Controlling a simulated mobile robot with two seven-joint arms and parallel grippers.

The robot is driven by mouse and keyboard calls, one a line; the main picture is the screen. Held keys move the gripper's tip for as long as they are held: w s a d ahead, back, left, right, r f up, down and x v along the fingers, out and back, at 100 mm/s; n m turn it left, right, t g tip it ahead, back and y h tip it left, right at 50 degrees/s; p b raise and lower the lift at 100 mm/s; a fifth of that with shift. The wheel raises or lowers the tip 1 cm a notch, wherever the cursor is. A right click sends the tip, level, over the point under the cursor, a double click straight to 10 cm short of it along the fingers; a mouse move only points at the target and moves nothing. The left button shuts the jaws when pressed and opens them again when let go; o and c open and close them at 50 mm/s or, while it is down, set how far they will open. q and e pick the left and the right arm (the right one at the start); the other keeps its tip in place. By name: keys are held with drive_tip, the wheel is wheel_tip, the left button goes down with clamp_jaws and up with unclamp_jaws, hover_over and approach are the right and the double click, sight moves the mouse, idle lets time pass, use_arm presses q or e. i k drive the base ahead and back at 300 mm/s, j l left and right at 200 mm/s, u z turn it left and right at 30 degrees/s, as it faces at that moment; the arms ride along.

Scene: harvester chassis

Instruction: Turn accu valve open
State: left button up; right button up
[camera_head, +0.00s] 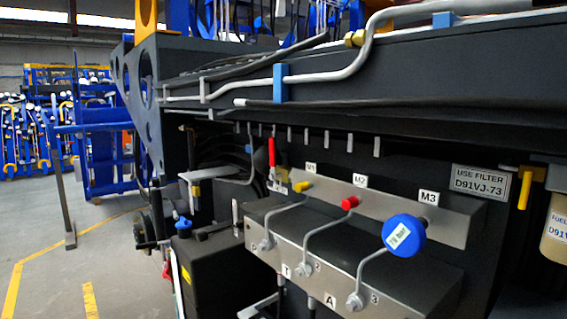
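No valve with a readable accu label shows. A red lever handle (271,152) hangs upright on the dark chassis side, left of centre, with a small tag (278,187) below it that is too small to read. A yellow handle (524,187) points down at the right, beside the filter sign. I cannot tell which of the two is the accu valve. Neither of my grippers can be made out in the head view.
A steel block (350,262) with pipes, a yellow cap (302,186), a red cap (350,202) and a large blue knob (404,235) juts out in front. A dark box (215,270) stands at its left. The floor (110,260) at left is clear.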

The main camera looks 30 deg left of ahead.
sight(272, 141)
drive_tip(key=j+u, duration=0.3)
drive_tip(key=j, duration=0.55)
drive_tip(key=i+j+u, duration=0.1)
drive_tip(key=j+u, duration=0.15)
drive_tip(key=j, duration=0.6)
